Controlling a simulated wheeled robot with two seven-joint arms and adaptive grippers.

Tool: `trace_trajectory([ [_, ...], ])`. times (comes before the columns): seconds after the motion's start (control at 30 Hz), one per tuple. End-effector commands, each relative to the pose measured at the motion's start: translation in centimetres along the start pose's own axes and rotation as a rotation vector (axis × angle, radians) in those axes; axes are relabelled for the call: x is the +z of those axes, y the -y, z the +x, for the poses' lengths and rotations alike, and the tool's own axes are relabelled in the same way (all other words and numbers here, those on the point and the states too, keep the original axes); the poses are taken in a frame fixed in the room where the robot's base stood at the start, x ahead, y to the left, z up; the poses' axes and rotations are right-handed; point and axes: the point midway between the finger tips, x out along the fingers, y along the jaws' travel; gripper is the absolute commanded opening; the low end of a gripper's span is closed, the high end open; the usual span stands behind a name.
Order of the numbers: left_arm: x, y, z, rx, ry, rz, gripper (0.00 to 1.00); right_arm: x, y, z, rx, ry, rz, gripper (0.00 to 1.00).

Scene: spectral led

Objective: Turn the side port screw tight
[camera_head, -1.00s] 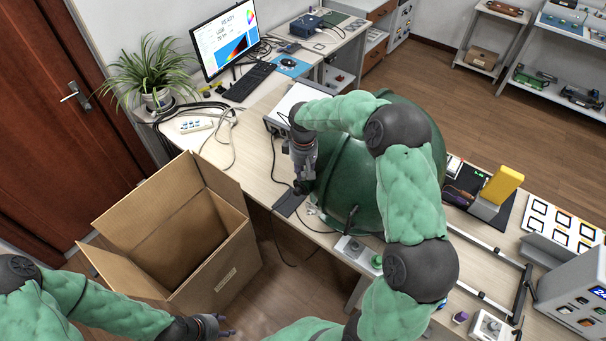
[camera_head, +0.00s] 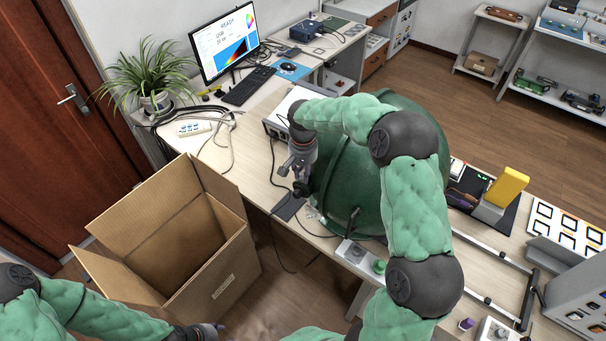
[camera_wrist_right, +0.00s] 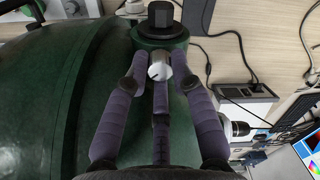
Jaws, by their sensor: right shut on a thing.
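The big dark green sphere (camera_head: 345,200) stands on the bench, partly hidden behind my right arm. In the right wrist view its green side port (camera_wrist_right: 160,42) carries a black square-topped part. The side port screw (camera_wrist_right: 159,72), with a small pale round head, sits just below that port. My right gripper (camera_wrist_right: 160,80) has its purple fingers closed around the screw head. In the head view my right gripper (camera_head: 301,186) is at the sphere's left side, and the screw is hidden there. My left gripper (camera_head: 218,331) is low at the bottom edge, away from the sphere, its fingers unclear.
An open cardboard box (camera_head: 215,275) stands on the floor left of the bench. A grey instrument (camera_head: 285,112) is close behind my right gripper. Cables (camera_head: 225,140) and a power strip (camera_head: 194,128) lie on the bench. A metal rail frame (camera_head: 500,258) is at right.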

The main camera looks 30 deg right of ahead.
Motion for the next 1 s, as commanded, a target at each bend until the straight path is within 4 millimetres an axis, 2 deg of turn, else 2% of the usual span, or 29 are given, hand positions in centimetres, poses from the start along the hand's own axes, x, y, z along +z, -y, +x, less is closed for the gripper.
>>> trace_trajectory([
  [0.3,-0.01,0.11,0.31,0.0,0.0,0.0,0.47,0.33,0.0,0.27,0.004,0.01,0.089,0.0],
  [0.77,-0.02,0.12,0.33,0.0,0.0,0.0,0.47,0.39,0.04,0.3,0.004,0.012,0.099,0.0],
  [0.8,-0.01,0.12,0.33,0.0,0.0,0.0,0.47,0.4,0.05,0.31,0.004,0.012,0.099,0.33],
  [1.0,-0.01,0.12,0.32,0.0,0.0,0.0,0.47,0.24,0.05,0.19,0.002,0.007,0.099,0.35],
])
